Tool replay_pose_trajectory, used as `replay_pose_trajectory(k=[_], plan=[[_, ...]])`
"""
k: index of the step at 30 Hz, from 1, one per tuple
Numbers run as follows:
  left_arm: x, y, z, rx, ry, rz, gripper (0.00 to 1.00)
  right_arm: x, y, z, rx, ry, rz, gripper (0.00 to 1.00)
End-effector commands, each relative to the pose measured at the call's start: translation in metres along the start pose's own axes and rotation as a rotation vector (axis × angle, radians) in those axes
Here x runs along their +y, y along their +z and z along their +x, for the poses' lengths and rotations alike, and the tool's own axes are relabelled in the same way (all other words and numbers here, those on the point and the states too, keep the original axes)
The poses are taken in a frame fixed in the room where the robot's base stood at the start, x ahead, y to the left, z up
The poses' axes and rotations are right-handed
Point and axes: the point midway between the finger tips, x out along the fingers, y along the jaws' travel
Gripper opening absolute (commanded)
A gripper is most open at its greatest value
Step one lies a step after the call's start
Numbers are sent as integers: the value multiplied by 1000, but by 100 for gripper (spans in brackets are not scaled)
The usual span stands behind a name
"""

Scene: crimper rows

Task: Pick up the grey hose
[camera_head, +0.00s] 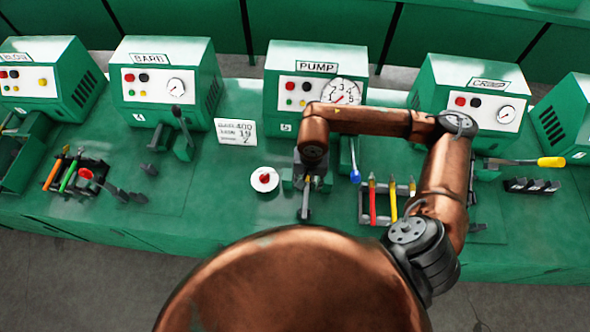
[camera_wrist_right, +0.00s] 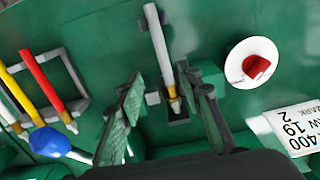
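In the right wrist view, my right gripper (camera_wrist_right: 168,105) is open. Its two green-faced fingers are on either side of the hose's brass end, with gaps visible on both sides. The wrist view does not settle how deep the hose sits between them. My left gripper is not in view.
A rack with a red hose (camera_head: 372,203) and a yellow hose (camera_head: 393,203) stands to the right, near a blue-knobbed lever (camera_head: 354,176). A white disc with a red knob (camera_head: 265,180) and a number card (camera_head: 236,132) are on the left. The pump machine (camera_head: 316,62) stands behind.

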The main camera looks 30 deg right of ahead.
Motion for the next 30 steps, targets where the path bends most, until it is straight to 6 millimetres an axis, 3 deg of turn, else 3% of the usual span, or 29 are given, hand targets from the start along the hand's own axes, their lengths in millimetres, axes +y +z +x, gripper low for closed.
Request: replay_pose_trajectory(k=[3, 10, 21, 30], plan=[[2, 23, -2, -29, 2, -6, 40, 1, 0, 5, -2, 2, 1, 33], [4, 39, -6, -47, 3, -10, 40, -4, -3, 28, -4, 1, -6, 33], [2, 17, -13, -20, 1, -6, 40, -8, -13, 74, -4, 1, -7, 33], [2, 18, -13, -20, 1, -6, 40, -7, -14, 79, -1, 1, -6, 33]])
